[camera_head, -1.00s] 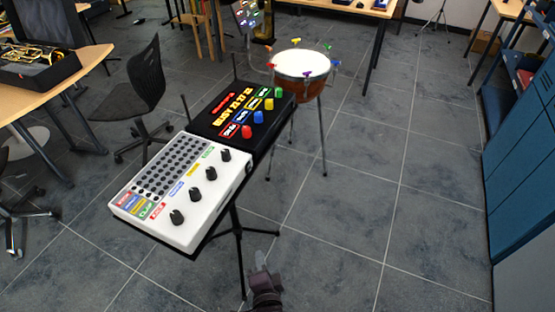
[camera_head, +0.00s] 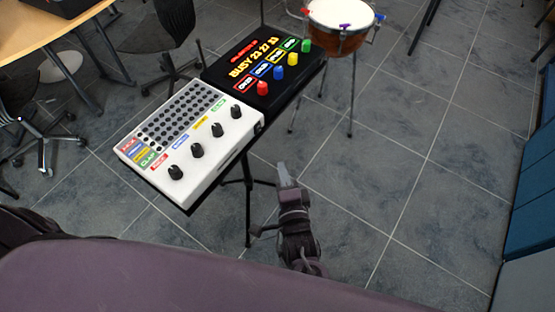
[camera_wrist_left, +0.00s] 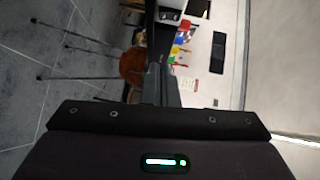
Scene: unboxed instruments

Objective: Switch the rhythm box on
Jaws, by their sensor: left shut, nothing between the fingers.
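A white box (camera_head: 190,140) with a grid of dark buttons, coloured labels and black knobs lies on a black stand. A black box (camera_head: 262,68) with a lit orange and red display and coloured knobs sits behind it, to the right. My right gripper is not in view.
A drum (camera_head: 340,22) on a stand is behind, to the right. A black chair (camera_head: 150,25) and wooden table (camera_head: 60,30) are at left. Blue cabinets (camera_head: 535,200) line the right edge. The floor right of the stand is clear.

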